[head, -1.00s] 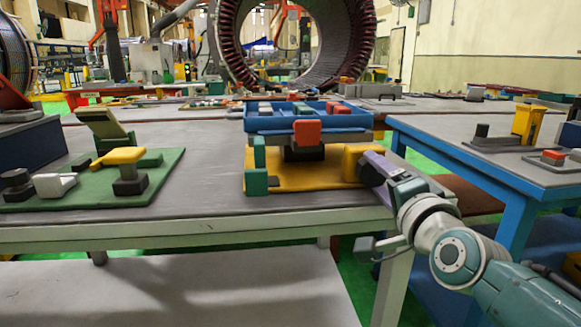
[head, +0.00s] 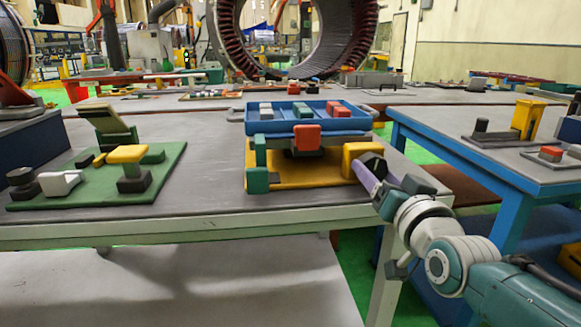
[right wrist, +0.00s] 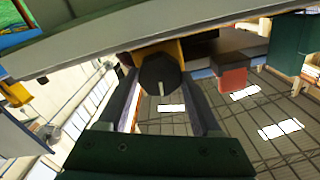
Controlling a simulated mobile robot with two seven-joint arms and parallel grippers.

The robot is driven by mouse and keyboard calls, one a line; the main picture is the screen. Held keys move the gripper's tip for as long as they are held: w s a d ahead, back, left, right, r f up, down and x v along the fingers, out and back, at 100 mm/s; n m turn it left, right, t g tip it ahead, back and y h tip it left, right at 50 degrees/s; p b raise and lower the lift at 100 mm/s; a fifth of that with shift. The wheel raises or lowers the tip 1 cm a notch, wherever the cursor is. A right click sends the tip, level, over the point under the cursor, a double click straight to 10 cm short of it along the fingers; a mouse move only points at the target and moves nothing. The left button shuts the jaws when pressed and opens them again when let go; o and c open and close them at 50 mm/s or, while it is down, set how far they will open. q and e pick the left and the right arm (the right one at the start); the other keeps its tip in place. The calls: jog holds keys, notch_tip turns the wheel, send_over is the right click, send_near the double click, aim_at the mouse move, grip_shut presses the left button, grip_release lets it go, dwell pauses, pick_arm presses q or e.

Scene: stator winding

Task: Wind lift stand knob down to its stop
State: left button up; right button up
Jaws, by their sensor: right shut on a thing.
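The lift stand has a yellow base plate (head: 300,180) on the table. A blue tray (head: 262,124) holding several small blocks sits on top. A red block (head: 306,137) shows at its front and green blocks (head: 258,180) at its left. The dark knob (head: 371,163) is on the right side of a yellow block (head: 352,158). In the right wrist view the knob (right wrist: 158,82) is dark and faceted, with a pale mark on its face. My right gripper (head: 374,175) is shut on the knob, one finger on each side. My left gripper is not in view.
A green board (head: 165,190) with yellow, black and white fixtures lies on the table's left. A blue-framed table (head: 450,150) stands at the right across a gap. The grey tabletop (head: 215,170) between board and stand is clear.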

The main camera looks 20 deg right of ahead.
jog(key=shift+f+n, duration=0.1)
jog(key=shift+n, duration=0.6)
jog(key=o, duration=1.4)
jog(key=shift+s, duration=0.1)
jog(key=p+v, duration=0.3)
jog(key=v, duration=0.6)
jog(key=shift+s, duration=0.4)
